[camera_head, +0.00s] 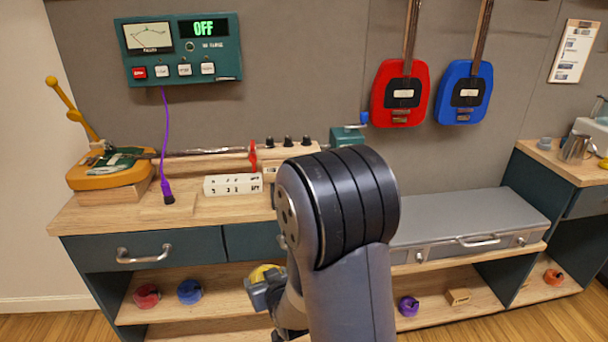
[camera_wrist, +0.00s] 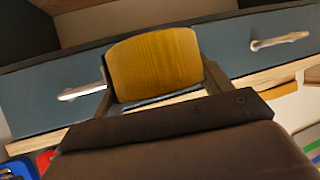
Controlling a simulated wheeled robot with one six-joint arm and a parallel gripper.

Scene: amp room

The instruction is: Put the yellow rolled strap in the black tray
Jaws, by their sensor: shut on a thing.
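The yellow rolled strap (camera_wrist: 155,65) is between the two fingers of my gripper (camera_wrist: 160,82), which is shut on it. In the head view the strap (camera_head: 262,271) shows only as a yellow edge behind my gripper (camera_head: 264,288). The gripper is in front of the bench, below its drawers and near the open shelf. My own arm covers the middle of the head view. I cannot make out a black tray in either view.
Red (camera_head: 146,296), blue (camera_head: 190,291) and purple (camera_head: 408,305) rolls lie on the lower shelf. A wooden block (camera_head: 458,296) is beside the purple one. A grey case (camera_head: 465,222) sits on the right. Drawer handles (camera_head: 144,254) stick out from the bench front.

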